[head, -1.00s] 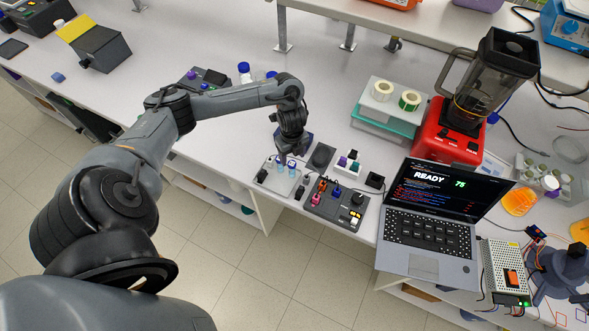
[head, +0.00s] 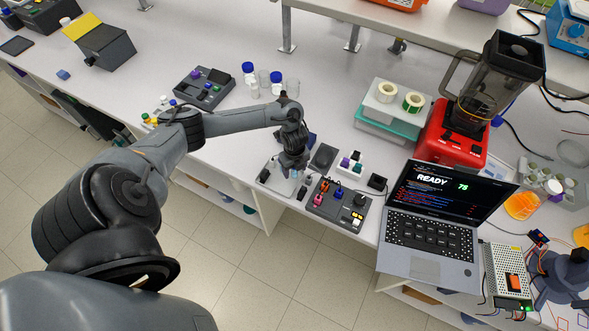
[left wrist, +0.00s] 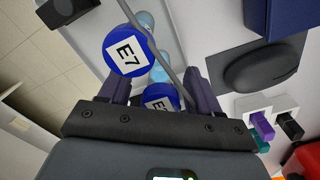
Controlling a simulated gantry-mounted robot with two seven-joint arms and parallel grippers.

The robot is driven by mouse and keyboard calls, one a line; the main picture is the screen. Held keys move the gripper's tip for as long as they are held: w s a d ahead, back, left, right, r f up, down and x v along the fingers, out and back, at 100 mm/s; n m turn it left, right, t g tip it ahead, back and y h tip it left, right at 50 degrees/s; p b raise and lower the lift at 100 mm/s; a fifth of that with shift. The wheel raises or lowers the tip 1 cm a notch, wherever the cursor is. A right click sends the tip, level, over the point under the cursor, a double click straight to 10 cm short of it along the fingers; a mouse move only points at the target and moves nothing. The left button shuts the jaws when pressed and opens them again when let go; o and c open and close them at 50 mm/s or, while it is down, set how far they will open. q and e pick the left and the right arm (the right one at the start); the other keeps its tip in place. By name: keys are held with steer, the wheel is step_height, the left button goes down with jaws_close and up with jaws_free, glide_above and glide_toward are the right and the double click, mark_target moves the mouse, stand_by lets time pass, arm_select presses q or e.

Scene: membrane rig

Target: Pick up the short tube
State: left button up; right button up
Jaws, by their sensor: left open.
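My left gripper (head: 291,170) points down over a pale tray (head: 274,190) near the bench's front edge. In the left wrist view my gripper (left wrist: 157,82) is open, its dark fingers spread. Two round blue caps marked E7 show there. One cap (left wrist: 125,50) lies by the left fingertip and looks larger. The other cap (left wrist: 160,98) lies between the fingers, its lower part hidden by the gripper body. Pale blue translucent parts show beside the caps. I cannot tell for certain which tube is the short one. My right gripper is out of view.
A dark control box (head: 338,206) with knobs stands right of the tray, then an open laptop (head: 428,233). A dark grey pad (head: 322,157) lies behind. A thin dark cable (left wrist: 160,50) crosses between the caps. The bench behind the gripper has free room.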

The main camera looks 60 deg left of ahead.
arm_select(q)
steer(key=shift+c, duration=0.2)
steer(key=c, duration=1.1)
steer(key=shift+o, duration=0.2)
steer(key=shift+r, duration=0.1)
steer(key=shift+r, duration=0.35)
step_height(320, 180, up, 3)
steer(key=shift+r, duration=0.1)
steer(key=w+d+r+p, duration=0.2)
steer(key=d+r, duration=0.5)
steer(key=d, duration=0.4)
steer(key=shift+w+d+p, duration=0.2)
steer(key=shift+w+p, duration=0.2)
steer(key=shift+p, duration=0.35)
